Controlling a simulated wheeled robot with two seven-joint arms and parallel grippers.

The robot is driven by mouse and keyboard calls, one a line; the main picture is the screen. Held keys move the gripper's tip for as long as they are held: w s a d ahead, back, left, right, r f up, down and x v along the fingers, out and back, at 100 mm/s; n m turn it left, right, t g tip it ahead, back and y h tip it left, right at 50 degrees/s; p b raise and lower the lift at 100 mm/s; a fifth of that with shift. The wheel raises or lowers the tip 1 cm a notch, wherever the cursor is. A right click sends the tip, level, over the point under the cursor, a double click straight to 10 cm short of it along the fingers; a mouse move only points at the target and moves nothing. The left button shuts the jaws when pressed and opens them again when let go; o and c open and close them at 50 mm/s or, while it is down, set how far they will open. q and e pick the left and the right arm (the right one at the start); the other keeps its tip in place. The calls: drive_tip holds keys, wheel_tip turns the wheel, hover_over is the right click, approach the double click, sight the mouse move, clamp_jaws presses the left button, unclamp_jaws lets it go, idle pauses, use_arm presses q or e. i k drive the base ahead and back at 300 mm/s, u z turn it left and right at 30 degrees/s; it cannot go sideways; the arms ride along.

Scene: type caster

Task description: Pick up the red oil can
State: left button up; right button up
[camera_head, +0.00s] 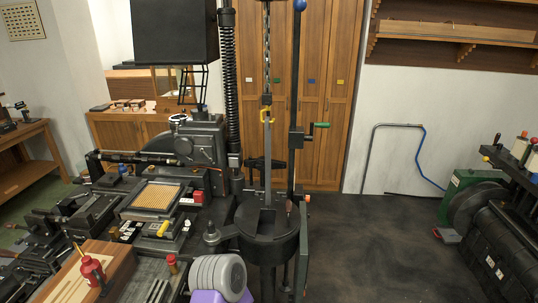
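The red oil can (93,268) stands at the lower left of the head view. It is on or against a wooden block-like surface (60,285) at the near left of the machine. It has a rounded red body and a thin spout that points up and to the left.
A type casting machine (190,150) fills the left and middle, with a tall lever, a spring and a round dark pot (268,235). A grey ribbed object (218,277) stands right of the can. Dark floor (370,240) is clear before the right-hand machine (510,245).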

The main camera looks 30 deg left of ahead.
sight(92, 270)
drive_tip(key=i, duration=1.45)
drive_tip(key=u, duration=4.1)
